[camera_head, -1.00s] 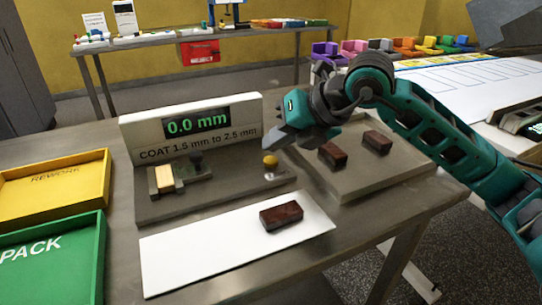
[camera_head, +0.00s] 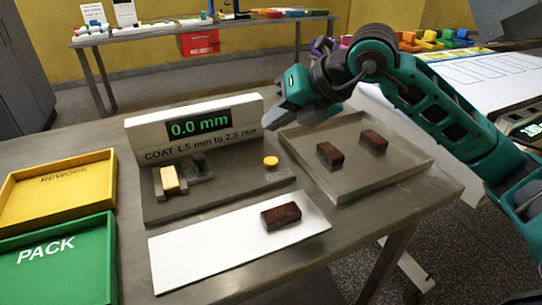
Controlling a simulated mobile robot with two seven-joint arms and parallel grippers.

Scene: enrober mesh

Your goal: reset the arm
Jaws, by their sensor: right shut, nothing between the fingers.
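My right arm (camera_head: 430,97) comes in from the right, teal and dark grey. Its gripper (camera_head: 268,125) is shut and empty, held in the air in front of the right end of the gauge's display panel, above and left of the grey tray (camera_head: 412,179). My left gripper is not in view. The gauge (camera_head: 165,211) has a white panel reading 0.0 mm, a yellow button (camera_head: 271,161) and a pale yellow block (camera_head: 169,179) on its base. A dark brown bar (camera_head: 281,216) lies on the white mat (camera_head: 190,262).
Two dark brown bars, one nearer (camera_head: 330,155) and one farther (camera_head: 374,142), lie in the grey tray. A yellow REWORK tray (camera_head: 103,190) and a green PACK tray (camera_head: 104,265) stand at the left. A table (camera_head: 200,34) with supplies stands behind.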

